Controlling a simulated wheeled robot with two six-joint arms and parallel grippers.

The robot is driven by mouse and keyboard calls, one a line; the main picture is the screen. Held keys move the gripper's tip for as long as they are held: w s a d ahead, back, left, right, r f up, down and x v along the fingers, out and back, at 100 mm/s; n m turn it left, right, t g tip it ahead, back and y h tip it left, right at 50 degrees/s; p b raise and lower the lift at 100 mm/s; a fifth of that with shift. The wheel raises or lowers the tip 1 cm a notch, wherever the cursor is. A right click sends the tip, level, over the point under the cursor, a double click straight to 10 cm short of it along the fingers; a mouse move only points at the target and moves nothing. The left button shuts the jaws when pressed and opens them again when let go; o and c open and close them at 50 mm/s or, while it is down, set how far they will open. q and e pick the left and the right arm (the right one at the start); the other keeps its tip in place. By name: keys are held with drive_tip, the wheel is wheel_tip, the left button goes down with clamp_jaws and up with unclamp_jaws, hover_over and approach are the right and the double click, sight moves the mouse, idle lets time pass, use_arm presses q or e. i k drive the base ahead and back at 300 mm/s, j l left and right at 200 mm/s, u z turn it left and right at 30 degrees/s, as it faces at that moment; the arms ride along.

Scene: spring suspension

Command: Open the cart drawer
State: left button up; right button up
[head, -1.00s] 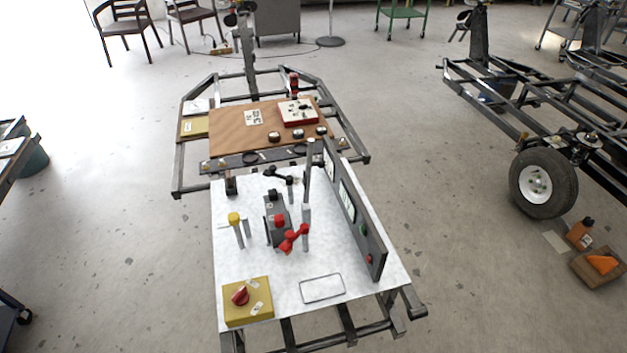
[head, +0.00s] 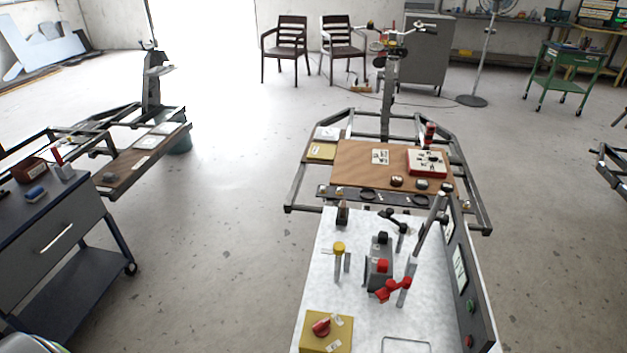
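A dark grey-blue cart (head: 75,282) on wheels stands at the left edge of the head view. Its drawer front (head: 75,232) faces right and towards me, with a pale bar handle (head: 55,237) across it. The drawer looks shut, flush with the cart body. The cart's left side is cut off by the picture edge. Neither of my grippers is in view, so nothing shows at the handle.
On the cart top lie a blue block (head: 36,193) and a brown box (head: 29,170). A white panel bench (head: 340,275) with levers and a yellow switch box (head: 326,332) stands at front right. Open floor (head: 215,230) lies between cart and bench.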

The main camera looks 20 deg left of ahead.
sight(27, 257)
drive_tip(key=u, duration=2.8)
drive_tip(key=i+u, duration=0.1)
drive_tip(key=u, duration=0.75)
drive_tip(key=i+l+u, duration=0.1)
drive_tip(key=u, duration=0.75)
drive_tip(key=i+l+u, duration=0.1)
drive_tip(key=l+u, duration=0.15)
drive_tip(key=u, duration=0.15)
drive_tip(key=i+l+u, duration=0.1)
drive_tip(key=l+u, duration=0.15)
drive_tip(key=u, duration=0.15)
drive_tip(key=l+z, duration=0.35)
drive_tip(key=l, duration=0.45)
drive_tip(key=l+z, duration=0.4)
drive_tip(key=l, duration=0.4)
drive_tip(key=i, duration=0.05)
